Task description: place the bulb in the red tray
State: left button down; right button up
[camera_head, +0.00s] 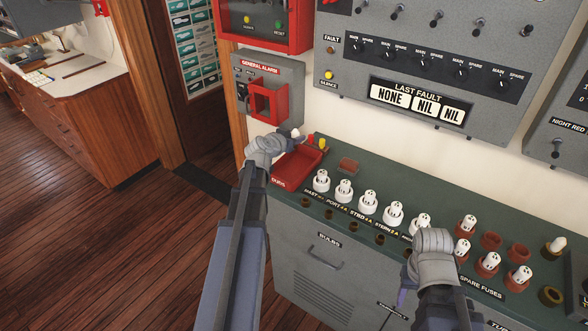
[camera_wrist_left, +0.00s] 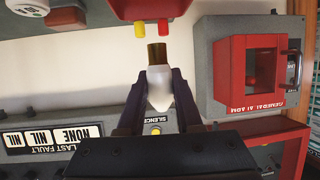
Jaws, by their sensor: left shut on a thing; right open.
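The red tray (camera_head: 295,168) sits at the left end of the green counter top; its edge also shows at the top of the left wrist view (camera_wrist_left: 155,10). My left gripper (camera_head: 287,140) is at the tray's far left side, shut on the bulb. The bulb (camera_wrist_left: 160,92) is white with a brass base and sits between the two dark fingers, base toward the tray's edge in the left wrist view. In the head view only a bit of the bulb (camera_head: 295,132) shows. My right gripper (camera_head: 403,291) is open in front of the counter, its fingers partly hidden.
Small yellow (camera_head: 311,140) and red (camera_head: 322,144) pieces stand by the tray's far edge. Several white fuses (camera_head: 344,190) stand in a row on the counter. The red general alarm box (camera_head: 268,100) and grey fault panel (camera_head: 420,60) are on the wall behind.

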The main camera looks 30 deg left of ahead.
pick_arm(q)
jog(key=shift+a+f, duration=0.1)
jog(key=shift+f, duration=0.05)
notch_tip(320, 180, down, 10)
jog(key=b, duration=1)
jog(key=shift+f, duration=0.1)
jog(key=c, duration=0.6)
grip_release()
jog(key=shift+r, duration=0.3)
jog(key=p+v, duration=0.4)
jog(key=v, duration=0.6)
jog(key=shift+s+r, duration=0.1)
jog(key=shift+r, duration=0.05)
jog(key=shift+p+v, duration=0.3)
jog(key=shift+v, duration=0.5)
